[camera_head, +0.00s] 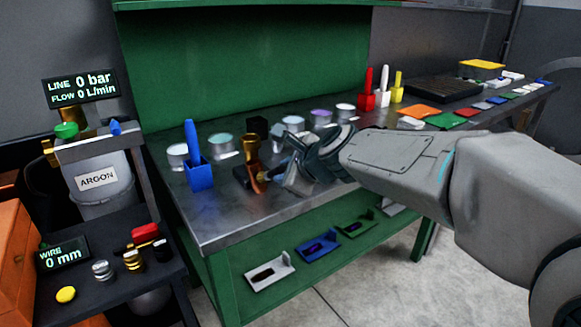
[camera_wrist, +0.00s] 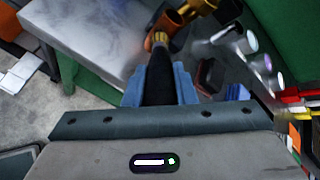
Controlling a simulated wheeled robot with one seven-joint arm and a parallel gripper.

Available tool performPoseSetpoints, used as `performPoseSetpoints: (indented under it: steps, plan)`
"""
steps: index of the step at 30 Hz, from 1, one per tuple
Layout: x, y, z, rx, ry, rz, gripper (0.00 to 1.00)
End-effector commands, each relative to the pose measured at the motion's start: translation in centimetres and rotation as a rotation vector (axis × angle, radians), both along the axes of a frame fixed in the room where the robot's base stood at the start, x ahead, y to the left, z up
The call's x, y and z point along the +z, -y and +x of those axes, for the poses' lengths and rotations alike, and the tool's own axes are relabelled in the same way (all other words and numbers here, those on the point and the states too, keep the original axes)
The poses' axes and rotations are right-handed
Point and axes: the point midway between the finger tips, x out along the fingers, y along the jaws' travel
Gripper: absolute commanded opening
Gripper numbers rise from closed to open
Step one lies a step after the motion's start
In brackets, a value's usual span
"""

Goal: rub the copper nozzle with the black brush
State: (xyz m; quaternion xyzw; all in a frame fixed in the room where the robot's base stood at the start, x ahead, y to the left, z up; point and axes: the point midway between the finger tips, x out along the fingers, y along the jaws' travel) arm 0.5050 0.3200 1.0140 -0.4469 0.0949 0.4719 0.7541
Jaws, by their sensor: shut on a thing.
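My gripper (camera_head: 288,168) is over the near part of the bench, its fingers pointing left. In the wrist view, its blue fingers (camera_wrist: 159,88) are shut on the black brush (camera_wrist: 158,76). The brush's tan bristles (camera_wrist: 160,39) point away from the fingers, at the copper nozzle (camera_wrist: 166,26). Bristles and nozzle overlap or touch in the wrist view; I cannot tell if they press together. In the head view, the copper nozzle (camera_head: 257,184) hangs below a brass body (camera_head: 251,150), and my gripper mostly hides the brush.
A blue holder (camera_head: 199,178) with a blue-handled tool stands left of the nozzle. Several round tins (camera_head: 222,145) stand behind it. Red, white and yellow holders (camera_head: 382,97) stand farther right. The bench's front left corner (camera_head: 210,235) is clear.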

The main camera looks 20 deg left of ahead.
Motion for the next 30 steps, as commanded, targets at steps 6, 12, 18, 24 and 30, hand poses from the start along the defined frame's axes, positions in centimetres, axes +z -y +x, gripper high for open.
performPoseSetpoints:
  steps: [6, 12, 18, 24, 30]
  plan:
    - [0.0, 0.1, -0.1, -0.001, 0.001, 0.0, 0.01]
    - [-0.1, 1.4, -1.1, -0.001, 0.002, 0.002, 0.01]
    - [-0.1, 3.0, -2.4, -0.001, 0.002, 0.001, 0.01]
    - [-0.1, 4.3, -3.6, -0.001, 0.001, 0.0, 0.01]
    - [0.0, 4.6, -3.9, -0.001, 0.001, 0.0, 0.01]
